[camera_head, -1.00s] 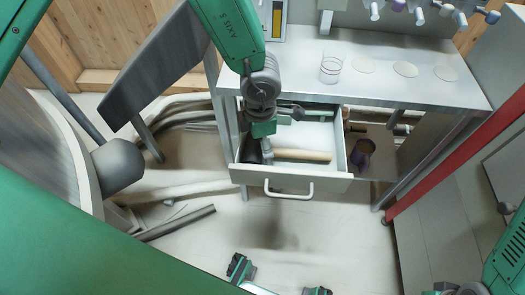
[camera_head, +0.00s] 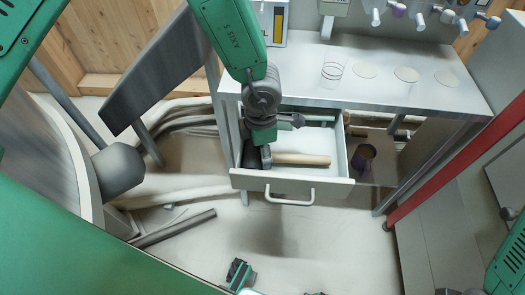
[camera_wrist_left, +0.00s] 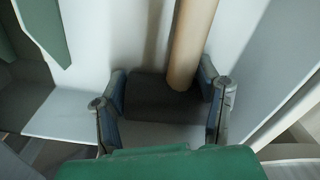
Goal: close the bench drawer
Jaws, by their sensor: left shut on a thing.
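The bench drawer (camera_head: 292,183) is pulled out below the metal bench top, with its U-shaped handle (camera_head: 290,198) on the white front. A hammer with a pale wooden handle (camera_head: 302,159) lies in it. My left gripper (camera_head: 262,146) is inside the drawer at its left side. In the left wrist view, its fingers (camera_wrist_left: 162,105) are on both sides of the dark hammer head (camera_wrist_left: 160,98), shut on it. My right gripper (camera_head: 278,287) is at the bottom edge, partly cut off, its fingers apart and away from the drawer.
The bench top (camera_head: 380,95) carries a clear beaker (camera_head: 332,75) and several flat discs. A purple cup (camera_head: 363,156) stands on the shelf right of the drawer. A red post (camera_head: 440,180) rises at right.

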